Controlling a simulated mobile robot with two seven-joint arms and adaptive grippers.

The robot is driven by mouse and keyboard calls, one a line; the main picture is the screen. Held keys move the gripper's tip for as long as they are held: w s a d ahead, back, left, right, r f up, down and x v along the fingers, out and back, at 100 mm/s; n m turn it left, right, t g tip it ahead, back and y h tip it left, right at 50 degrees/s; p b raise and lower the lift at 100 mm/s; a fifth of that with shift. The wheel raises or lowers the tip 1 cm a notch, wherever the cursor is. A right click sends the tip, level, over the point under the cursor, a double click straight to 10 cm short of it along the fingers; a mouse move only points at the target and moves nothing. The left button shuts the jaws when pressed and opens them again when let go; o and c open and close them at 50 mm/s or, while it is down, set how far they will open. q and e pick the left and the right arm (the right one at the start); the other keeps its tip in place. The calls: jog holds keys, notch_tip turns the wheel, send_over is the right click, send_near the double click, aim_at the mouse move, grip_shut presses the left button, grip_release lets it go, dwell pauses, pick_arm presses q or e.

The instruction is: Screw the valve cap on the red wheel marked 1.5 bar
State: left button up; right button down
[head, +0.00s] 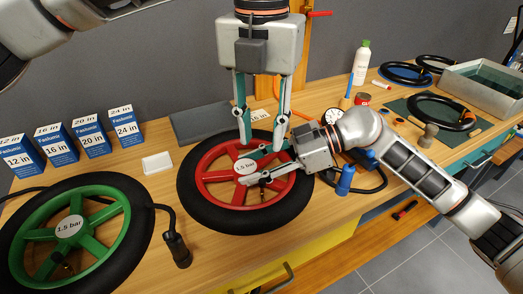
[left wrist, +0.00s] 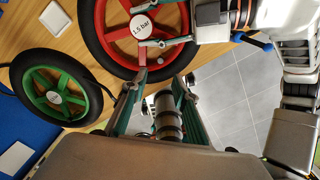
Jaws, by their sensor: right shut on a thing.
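The red wheel (head: 208,178) with a black tyre lies flat on the bench, and its hub label (head: 246,166) reads 1.5 bar. It also shows in the left wrist view (left wrist: 99,33). My right gripper (head: 246,170) reaches in from the right, its fingers spread on either side of the hub and shut on it. My left gripper (head: 263,143) points down over the wheel's far side; its fingers are apart with nothing seen between them. They also show in the left wrist view (left wrist: 165,78). I cannot make out the valve cap.
A green wheel (head: 92,241), also marked 1.5 bar, lies at left. Blue boxes (head: 93,138) and a white dish (head: 157,163) are behind.

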pick_arm(q)
jog(key=shift+r, duration=0.85)
pick_arm(e)
jog(key=shift+f, duration=0.2)
jog(key=c, duration=1.2)
grip_release()
jog(key=shift+o, duration=0.2)
jog(key=shift+r, duration=0.1)
jog(key=shift+v, duration=3.8)
